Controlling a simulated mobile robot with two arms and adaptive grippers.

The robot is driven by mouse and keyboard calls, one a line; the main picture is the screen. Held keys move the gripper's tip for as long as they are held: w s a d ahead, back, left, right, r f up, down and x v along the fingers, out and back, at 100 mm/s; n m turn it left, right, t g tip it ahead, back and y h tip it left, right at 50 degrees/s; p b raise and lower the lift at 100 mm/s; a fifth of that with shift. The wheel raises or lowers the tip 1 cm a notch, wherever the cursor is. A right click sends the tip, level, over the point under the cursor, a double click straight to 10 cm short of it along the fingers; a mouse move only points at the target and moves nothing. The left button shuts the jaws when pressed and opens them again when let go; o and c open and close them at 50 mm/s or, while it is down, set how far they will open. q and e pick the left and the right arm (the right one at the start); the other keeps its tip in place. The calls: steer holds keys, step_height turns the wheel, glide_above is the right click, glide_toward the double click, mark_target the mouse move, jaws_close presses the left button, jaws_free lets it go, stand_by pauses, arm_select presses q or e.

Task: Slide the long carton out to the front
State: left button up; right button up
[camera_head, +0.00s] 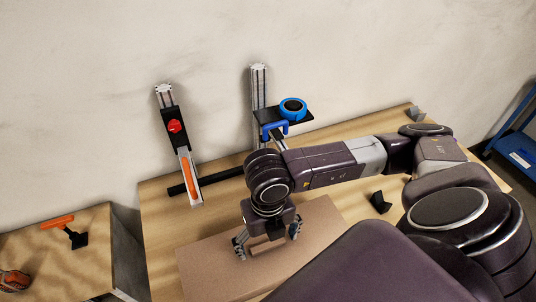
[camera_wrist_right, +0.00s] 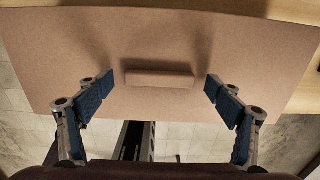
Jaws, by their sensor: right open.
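The long brown carton (camera_head: 212,262) lies on the wooden table in the head view, toward its front. It fills most of the right wrist view (camera_wrist_right: 160,40), where a raised bar-like handle (camera_wrist_right: 159,79) shows on its surface. My right gripper (camera_head: 268,246) is over the carton, fingers pointing down. In the right wrist view its two blue-padded fingers (camera_wrist_right: 158,92) are spread wide, one on each side of the handle, with gaps to it. Nothing is between them but the handle. My left gripper is not in view.
Two upright metal posts stand at the back of the table (camera_head: 160,215), one with a red knob (camera_head: 174,126), one with a blue round part (camera_head: 293,107). A black bar (camera_head: 205,180) lies behind the carton. A small black block (camera_head: 380,202) sits right of it. A lower table holds an orange-handled tool (camera_head: 57,222).

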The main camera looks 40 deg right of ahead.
steer(key=shift+r, duration=0.1)
step_height(320, 180, up, 12)
stand_by(0.4)
